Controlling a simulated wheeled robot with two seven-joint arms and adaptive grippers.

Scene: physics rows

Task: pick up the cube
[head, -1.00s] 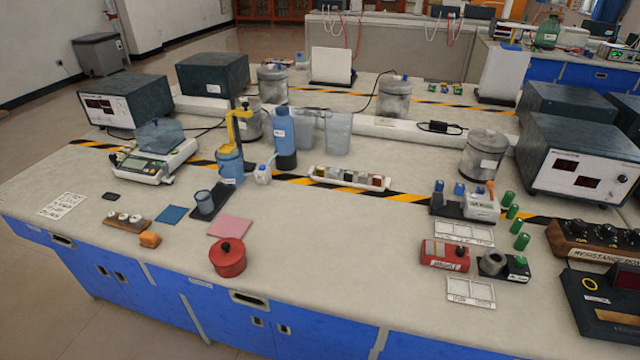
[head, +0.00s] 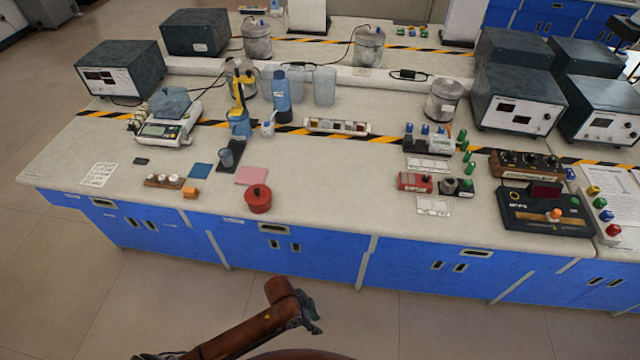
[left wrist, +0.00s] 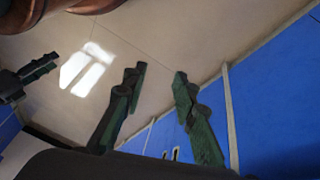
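The cube is a small orange block (head: 190,193) near the front edge of the bench, at the left in the head view. It stands just right of a wooden strip with white knobs. My left gripper (head: 312,312) is low in front of the blue cabinets, below the bench top and well away from the cube. In the left wrist view its two dark green fingers (left wrist: 158,100) are apart with nothing between them. The cube does not show there. Part of what looks like my right gripper (left wrist: 27,78) shows at that view's left edge; its opening is unclear.
A red pot (head: 258,200), a pink pad (head: 251,176) and a blue pad (head: 201,170) lie near the cube. The bench front (head: 300,254) is between my left gripper and the bench top. Floor before it is clear.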

